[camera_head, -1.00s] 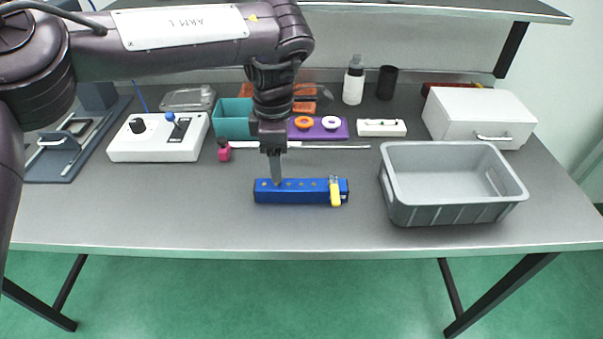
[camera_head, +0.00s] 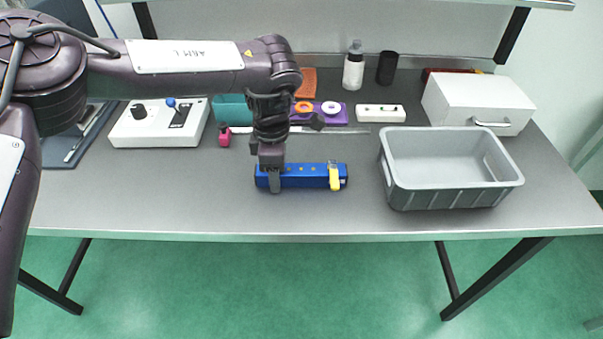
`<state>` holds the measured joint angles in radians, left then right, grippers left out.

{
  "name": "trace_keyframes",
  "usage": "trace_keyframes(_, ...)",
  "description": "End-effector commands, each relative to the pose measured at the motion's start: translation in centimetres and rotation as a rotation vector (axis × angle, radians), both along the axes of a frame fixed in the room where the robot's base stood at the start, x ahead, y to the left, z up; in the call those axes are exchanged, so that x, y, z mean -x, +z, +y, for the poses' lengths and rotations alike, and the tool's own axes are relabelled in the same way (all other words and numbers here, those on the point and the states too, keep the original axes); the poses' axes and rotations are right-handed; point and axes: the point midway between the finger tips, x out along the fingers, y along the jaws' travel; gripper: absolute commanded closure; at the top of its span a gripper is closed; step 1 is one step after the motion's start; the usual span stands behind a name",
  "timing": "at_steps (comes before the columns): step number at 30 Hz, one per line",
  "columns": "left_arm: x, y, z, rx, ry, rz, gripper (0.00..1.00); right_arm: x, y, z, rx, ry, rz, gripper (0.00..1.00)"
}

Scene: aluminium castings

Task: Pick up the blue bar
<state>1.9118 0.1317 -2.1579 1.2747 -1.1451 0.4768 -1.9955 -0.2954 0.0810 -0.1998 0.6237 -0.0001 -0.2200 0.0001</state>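The blue bar (camera_head: 305,176) lies flat on the grey bench, left of the grey bin. Small yellow dots run along it, and a yellow piece (camera_head: 334,177) sits near its right end. My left gripper (camera_head: 274,180) points down at the bar's left end. One grey finger shows in front of the bar's near face and covers part of it. The other finger is hidden, so I cannot tell whether the grip is closed. The bar appears to rest on the bench. My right gripper is not in view.
An empty grey bin (camera_head: 452,196) stands to the right. A white box (camera_head: 478,102), a white control box (camera_head: 158,124), a purple block (camera_head: 338,113), a pink item (camera_head: 224,135) and a dark bottle (camera_head: 387,68) stand behind. The bench front left of the bar is clear.

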Motion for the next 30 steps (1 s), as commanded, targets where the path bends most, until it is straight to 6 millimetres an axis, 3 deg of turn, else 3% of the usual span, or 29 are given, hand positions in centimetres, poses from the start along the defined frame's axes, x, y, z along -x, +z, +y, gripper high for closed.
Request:
trace_keyframes(1,0.0,0.0,0.0,0.000,0.000,0.000,0.55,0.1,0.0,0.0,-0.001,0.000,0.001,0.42)
trace_keyframes(9,0.0,0.1,0.0,0.001,0.000,-0.001,0.87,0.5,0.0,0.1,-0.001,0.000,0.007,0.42)
trace_keyframes(17,-0.1,0.3,0.0,0.001,0.000,-0.001,0.87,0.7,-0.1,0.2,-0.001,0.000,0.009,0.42)
trace_keyframes(22,-0.1,1.5,0.0,0.001,0.000,-0.003,0.87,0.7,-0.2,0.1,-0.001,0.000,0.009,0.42)
trace_keyframes(26,-0.1,3.7,-0.1,0.002,-0.001,-0.005,0.88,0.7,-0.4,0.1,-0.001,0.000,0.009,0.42)
trace_keyframes(30,-0.2,7.4,-0.1,0.002,0.000,-0.008,0.88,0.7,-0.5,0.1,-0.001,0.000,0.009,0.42)
